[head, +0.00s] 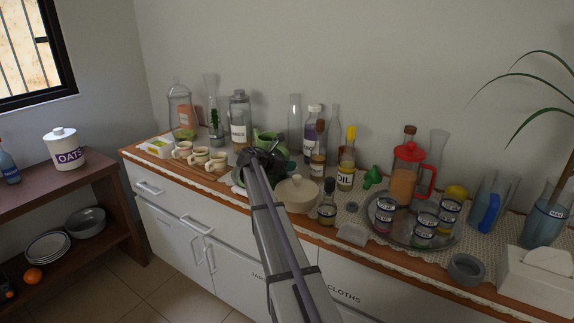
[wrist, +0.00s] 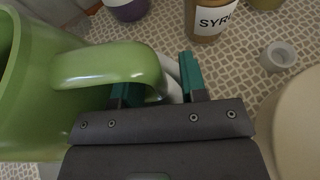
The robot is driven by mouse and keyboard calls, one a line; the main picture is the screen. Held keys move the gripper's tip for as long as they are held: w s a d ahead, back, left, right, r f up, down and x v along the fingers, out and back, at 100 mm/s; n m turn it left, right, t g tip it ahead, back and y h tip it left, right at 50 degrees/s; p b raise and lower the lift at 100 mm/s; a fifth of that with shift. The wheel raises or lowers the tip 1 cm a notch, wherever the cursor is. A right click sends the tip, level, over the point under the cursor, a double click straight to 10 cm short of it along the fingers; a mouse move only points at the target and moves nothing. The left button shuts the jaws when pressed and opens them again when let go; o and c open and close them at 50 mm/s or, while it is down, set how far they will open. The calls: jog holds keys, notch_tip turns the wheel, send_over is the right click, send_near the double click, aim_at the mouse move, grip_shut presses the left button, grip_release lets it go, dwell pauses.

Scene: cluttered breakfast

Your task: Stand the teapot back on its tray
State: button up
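The green teapot (head: 264,136) is on the counter near its middle, partly hidden behind my gripper (head: 262,158). In the wrist view a green body and looped handle (wrist: 105,65), which I take for the teapot, fill the left side. My gripper (wrist: 156,72) is open, its teal fingers apart. The handle crosses over the left finger and its end comes down between the two fingers; I see no firm grip on it. A dark rim (head: 238,178) shows left of my gripper; I cannot tell if it is the teapot's tray.
A cream lidded pot (head: 297,193) stands close right of my gripper, with the syrup bottle (wrist: 211,18) and a small grey cup (wrist: 278,56) nearby. Several cream mugs (head: 200,157) stand left. A round metal tray (head: 398,238) at right holds jars and a red-lidded jug.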

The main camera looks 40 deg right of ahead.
jog(key=shift+r, duration=0.25)
jog(key=p+v, duration=0.5)
jog(key=v, duration=0.7)
jog(key=shift+f, duration=0.1)
jog(key=s+a+f+m+y, duration=0.4)
jog(key=s+a+m+y, duration=0.15)
jog(key=s+a, duration=0.55)
jog(key=s+a+f+m+y, duration=0.35)
jog(key=s+a+m, duration=0.25)
jog(key=s+a, duration=0.5)
jog(key=s+a+f+m+y, duration=0.3)
jog(key=s+a+m+y, duration=0.25)
jog(key=s+a, duration=0.5)
notch_tip(320, 180, up, 11)
jog(key=p, duration=1.1)
jog(key=shift+w+a+r+m+h, duration=0.15)
jog(key=shift+w+a+m+h, duration=0.15)
jog(key=shift+h, duration=0.15)
